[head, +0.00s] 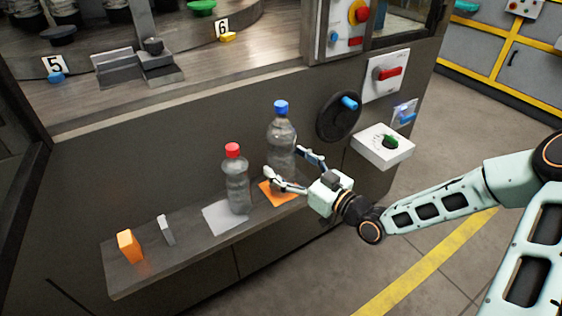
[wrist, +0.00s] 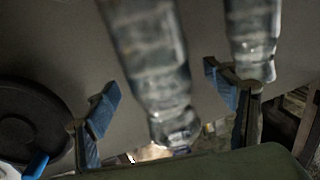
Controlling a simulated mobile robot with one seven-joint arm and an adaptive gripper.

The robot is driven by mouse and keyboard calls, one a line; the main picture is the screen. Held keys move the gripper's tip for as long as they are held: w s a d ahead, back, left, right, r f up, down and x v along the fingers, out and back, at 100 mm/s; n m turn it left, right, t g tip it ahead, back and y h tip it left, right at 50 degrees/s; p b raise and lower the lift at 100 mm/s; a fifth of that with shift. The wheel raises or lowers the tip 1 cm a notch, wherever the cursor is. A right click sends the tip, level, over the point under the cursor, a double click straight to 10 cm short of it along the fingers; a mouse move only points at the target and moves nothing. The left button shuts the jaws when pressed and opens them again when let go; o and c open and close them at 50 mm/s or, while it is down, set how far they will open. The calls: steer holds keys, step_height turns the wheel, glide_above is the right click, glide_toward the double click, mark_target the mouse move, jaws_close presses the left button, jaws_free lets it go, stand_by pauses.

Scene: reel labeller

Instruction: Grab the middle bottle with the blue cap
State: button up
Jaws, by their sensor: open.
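The clear bottle with the blue cap (head: 281,140) stands upright on the ledge, at an orange square mat (head: 270,194). My gripper (head: 286,164) is open at the lower part of this bottle, with one finger on each side. In the wrist view a clear bottle (wrist: 150,55) appears between the spread fingers of my gripper (wrist: 165,92); its cap is not clearly seen. I cannot tell whether a finger touches it. A second bottle, with a red cap (head: 236,178), stands to the left on a light grey mat (head: 222,219). It shows beside the right finger in the wrist view (wrist: 252,40).
An orange block (head: 128,246) and a small grey piece (head: 165,230) sit on the left of the ledge (head: 190,253). A black handwheel (head: 338,118) and a white box with a green knob (head: 383,147) stick out from the machine's panel to the right.

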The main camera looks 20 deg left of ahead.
steer(key=shift+x, duration=1.2)
jaws_close()
steer(key=shift+r, duration=0.15)
